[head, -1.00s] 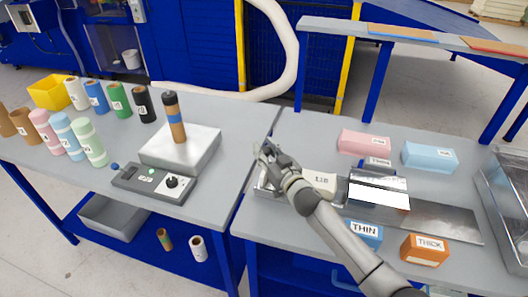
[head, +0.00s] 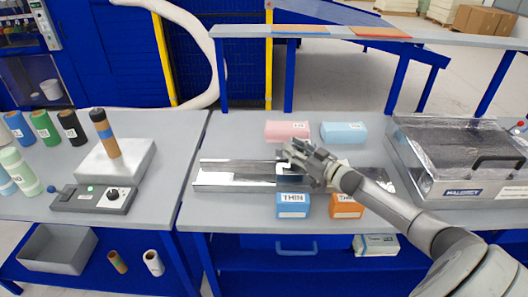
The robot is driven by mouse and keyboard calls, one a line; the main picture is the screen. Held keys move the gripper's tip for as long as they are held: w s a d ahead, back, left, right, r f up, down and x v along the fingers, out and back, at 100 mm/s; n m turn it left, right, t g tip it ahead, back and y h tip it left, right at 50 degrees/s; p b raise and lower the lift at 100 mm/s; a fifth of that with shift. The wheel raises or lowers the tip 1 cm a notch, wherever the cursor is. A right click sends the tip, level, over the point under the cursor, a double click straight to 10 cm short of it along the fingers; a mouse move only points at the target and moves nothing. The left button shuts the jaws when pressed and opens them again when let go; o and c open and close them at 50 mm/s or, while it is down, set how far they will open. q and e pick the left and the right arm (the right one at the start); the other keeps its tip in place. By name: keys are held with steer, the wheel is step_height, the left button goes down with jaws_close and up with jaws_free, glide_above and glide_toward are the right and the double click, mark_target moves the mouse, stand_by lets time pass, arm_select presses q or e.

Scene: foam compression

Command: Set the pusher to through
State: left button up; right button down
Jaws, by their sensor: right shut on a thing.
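A long metal channel (head: 232,178) lies on the right-hand table, with a shiny metal cover (head: 283,180) near its middle. My right gripper (head: 292,152) comes in from the right and is over the middle of the channel, at the cover. It is shut on what seems to be the pusher, which the fingers hide almost wholly. The left part of the channel is empty. How far the pusher sits inside the cover cannot be told. My left gripper is not in view.
Blue THIN (head: 293,206) and orange THICK (head: 346,206) blocks stand in front of the channel. Pink (head: 287,131) and light blue (head: 344,132) blocks lie behind it. A large metal case (head: 455,160) stands at right. The left table holds a control box (head: 92,198) and several rolls.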

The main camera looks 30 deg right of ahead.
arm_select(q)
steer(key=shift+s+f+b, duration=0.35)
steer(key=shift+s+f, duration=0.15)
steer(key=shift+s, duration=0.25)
arm_select(e)
steer(key=s+d, duration=0.2)
steer(key=d, duration=0.1)
steer(key=s+d, duration=0.4)
steer(key=d, duration=0.1)
steer(key=shift+d, duration=0.35)
steer(key=shift+f, duration=0.1)
steer(key=c, duration=1.1)
jaws_free()
step_height(320, 180, up, 10)
steer(key=shift+f, duration=0.1)
